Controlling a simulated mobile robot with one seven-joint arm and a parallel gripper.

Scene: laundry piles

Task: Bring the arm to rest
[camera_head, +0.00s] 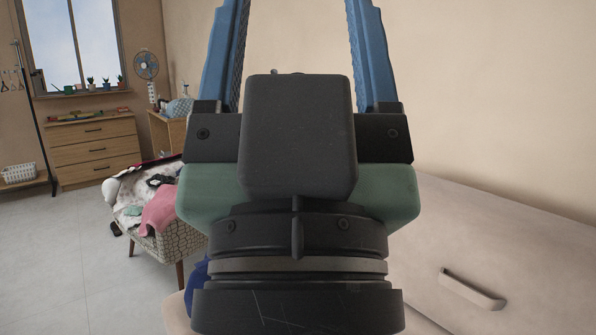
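My gripper (297,25) fills the middle of the camera_head view, raised close to the camera and pointing up. Its two blue fingers stand wide apart, with only the bare wall showing between them. The fingertips run past the top edge of the picture, so the tips are hidden. My black and green gripper body and wrist hide much of the room behind.
A patterned chair (172,247) with a pile of clothes (136,194) stands at left. Behind are a wooden dresser (92,152), a fan (146,66) and a white basket (19,173). A pale cabinet with a handle (472,290) stands at right. Floor at lower left is mostly clear.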

